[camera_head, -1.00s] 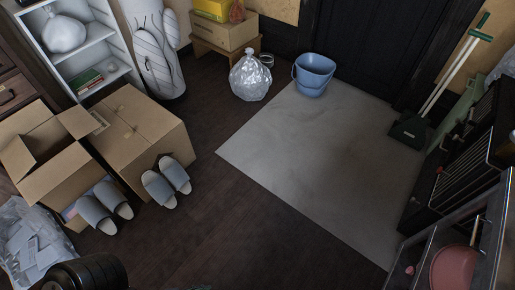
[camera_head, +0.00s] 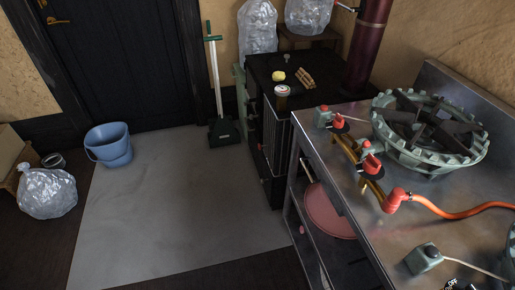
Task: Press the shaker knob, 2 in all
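I cannot single out a shaker knob for sure. A small grey-green block with a dark round top (camera_head: 424,257) sits on the steel counter (camera_head: 385,240) at the lower right. Another small grey-green block with a red part (camera_head: 323,116) is at the counter's far left corner. A small jar with a pale lid (camera_head: 282,97) stands on the black cabinet (camera_head: 315,62) beyond the counter. Neither of my grippers shows.
A green burner ring (camera_head: 428,130), red valve handles (camera_head: 371,164) and an orange hose (camera_head: 455,213) occupy the counter. A pink pan (camera_head: 329,212) lies on the shelf below. A blue bucket (camera_head: 108,146) stands by the door.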

